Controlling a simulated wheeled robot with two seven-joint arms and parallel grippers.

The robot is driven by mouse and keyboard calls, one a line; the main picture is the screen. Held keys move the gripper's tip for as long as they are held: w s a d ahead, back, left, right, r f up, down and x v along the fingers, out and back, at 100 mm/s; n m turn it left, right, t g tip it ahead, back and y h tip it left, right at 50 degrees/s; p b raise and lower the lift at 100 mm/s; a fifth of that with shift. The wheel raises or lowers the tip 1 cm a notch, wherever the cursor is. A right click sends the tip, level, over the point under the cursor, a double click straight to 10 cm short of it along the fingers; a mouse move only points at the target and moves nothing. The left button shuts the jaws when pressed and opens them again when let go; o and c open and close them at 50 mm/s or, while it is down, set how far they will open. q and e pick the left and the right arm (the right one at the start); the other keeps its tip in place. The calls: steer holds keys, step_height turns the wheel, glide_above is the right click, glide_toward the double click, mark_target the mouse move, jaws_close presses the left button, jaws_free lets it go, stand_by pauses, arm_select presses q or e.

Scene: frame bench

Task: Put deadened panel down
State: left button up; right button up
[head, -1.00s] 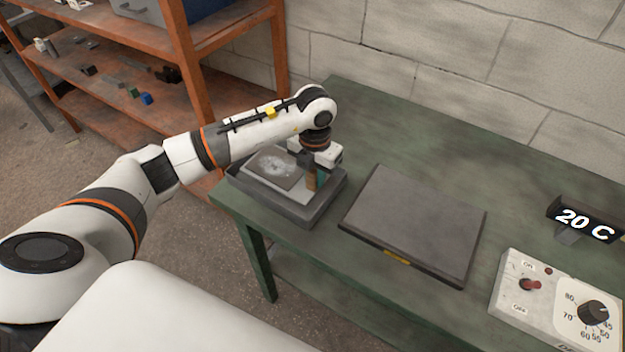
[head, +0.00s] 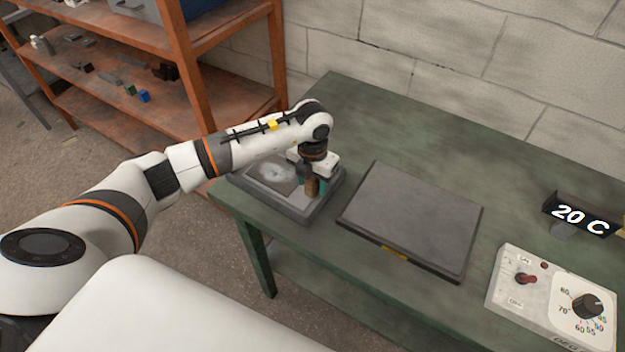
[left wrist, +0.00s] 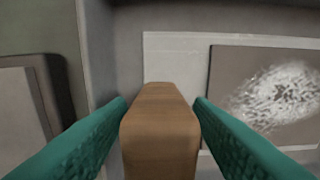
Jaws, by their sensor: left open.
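The deadened panel (head: 252,187) is a light sheet with a grey-brown pad and a whitish patch. It lies in a shallow grey tray (head: 318,208) at the table's left end. A brown wooden handle (head: 312,187) stands at its right side. My left gripper (left wrist: 160,112) is open, with its teal fingers on either side of the handle. In the left wrist view, the handle (left wrist: 160,135) fills most of the space between the fingers. The gripper hides part of the panel in the head view. My right gripper is not in view.
A dark flat plate (head: 410,222) with a yellow label lies right of the tray on the green table (head: 400,130). A control box (head: 550,295) and a "20 C" display (head: 583,215) stand farther right. An orange shelf (head: 120,90) stands at the left.

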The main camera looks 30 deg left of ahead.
arm_select(q)
steer(key=shift+r, duration=0.2)
step_height(320, 180, up, 12)
steer(key=shift+b, duration=1.1)
